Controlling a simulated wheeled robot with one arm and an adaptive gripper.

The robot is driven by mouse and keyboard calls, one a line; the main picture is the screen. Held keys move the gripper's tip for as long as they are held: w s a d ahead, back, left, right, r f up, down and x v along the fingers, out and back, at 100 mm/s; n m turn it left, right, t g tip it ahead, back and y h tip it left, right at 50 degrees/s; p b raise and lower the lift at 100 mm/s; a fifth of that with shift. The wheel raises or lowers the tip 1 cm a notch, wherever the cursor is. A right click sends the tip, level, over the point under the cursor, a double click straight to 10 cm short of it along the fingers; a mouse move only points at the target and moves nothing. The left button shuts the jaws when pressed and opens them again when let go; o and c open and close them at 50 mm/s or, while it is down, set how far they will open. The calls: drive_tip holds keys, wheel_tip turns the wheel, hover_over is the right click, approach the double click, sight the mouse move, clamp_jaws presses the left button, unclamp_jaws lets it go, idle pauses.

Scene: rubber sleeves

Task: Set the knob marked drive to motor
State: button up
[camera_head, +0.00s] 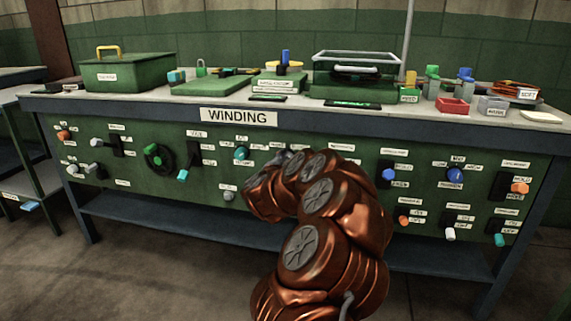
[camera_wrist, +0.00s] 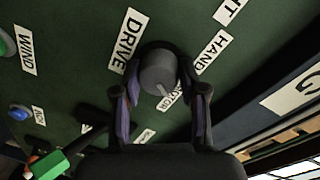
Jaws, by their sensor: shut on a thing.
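The drive knob (camera_wrist: 158,68) is a dark grey round knob on the green panel, beside the DRIVE label (camera_wrist: 128,38) in the wrist view. My gripper (camera_wrist: 160,88) is shut on it, with one finger on each side. A light mark shows on the knob's lower edge, on the side of the MOTOR label (camera_wrist: 170,100), which is partly hidden. The HAND label (camera_wrist: 212,52) lies to the upper right of the knob. In the head view my arm hides the knob and most of the gripper.
The panel (camera_head: 120,190) under the WINDING sign (camera_head: 238,117) carries several other knobs and levers, including a teal-tipped lever (camera_head: 183,174) and a blue knob (camera_head: 388,174). A green-handled lever (camera_wrist: 48,165) is near my gripper at the lower left in the wrist view.

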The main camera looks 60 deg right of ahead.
drive_tip(key=shift+r+m, duration=0.1)
drive_tip(key=shift+m, duration=0.2)
idle(0.4)
drive_tip(key=o, duration=1.2)
drive_tip(key=shift+c, duration=0.2)
drive_tip(key=f+v, duration=0.1)
drive_tip(key=v, duration=1.1)
drive_tip(key=shift+r, duration=0.45)
